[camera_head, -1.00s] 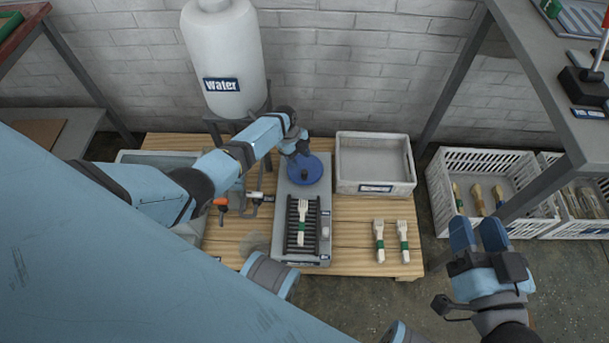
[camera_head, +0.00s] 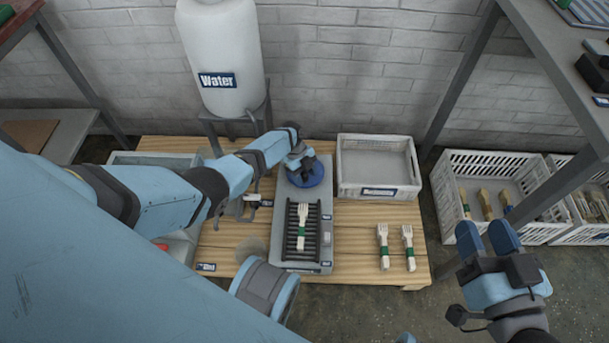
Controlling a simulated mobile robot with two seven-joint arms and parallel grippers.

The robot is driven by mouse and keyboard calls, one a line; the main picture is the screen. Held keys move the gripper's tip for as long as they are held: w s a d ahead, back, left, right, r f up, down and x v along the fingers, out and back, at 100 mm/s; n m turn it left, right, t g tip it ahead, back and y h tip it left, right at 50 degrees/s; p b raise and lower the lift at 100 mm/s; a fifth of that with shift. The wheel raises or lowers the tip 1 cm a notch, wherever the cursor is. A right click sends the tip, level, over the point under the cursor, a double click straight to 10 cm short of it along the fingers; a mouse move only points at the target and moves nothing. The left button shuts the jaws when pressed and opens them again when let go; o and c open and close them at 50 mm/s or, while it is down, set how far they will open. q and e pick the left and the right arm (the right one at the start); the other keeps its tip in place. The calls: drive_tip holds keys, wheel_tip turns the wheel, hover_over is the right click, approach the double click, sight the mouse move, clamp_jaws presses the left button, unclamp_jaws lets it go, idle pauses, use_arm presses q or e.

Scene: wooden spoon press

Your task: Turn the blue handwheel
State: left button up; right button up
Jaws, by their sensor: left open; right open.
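The blue handwheel (camera_head: 314,180) lies flat at the back end of the grey press (camera_head: 282,240). My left gripper (camera_head: 303,172) is over the handwheel and hides its hub and part of its disc. It is open; I cannot tell whether its fingers touch the wheel. A bundle of wooden cutlery with a green band (camera_head: 302,227) lies on the dark ribbed bed at the front of the press. My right gripper (camera_head: 487,237) is open and empty, in front of the white crates at the right, far from the handwheel.
The press stands on a wooden table (camera_head: 350,263). A grey bin (camera_head: 373,164) is to its right, with two banded cutlery bundles (camera_head: 395,247) in front. A white water tank (camera_head: 220,60) stands behind. White crates (camera_head: 485,165) and a shelf post (camera_head: 460,80) are at the right.

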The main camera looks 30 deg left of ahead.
use_arm(q)
drive_tip(key=c, duration=0.9)
drive_tip(key=shift+d, duration=0.1)
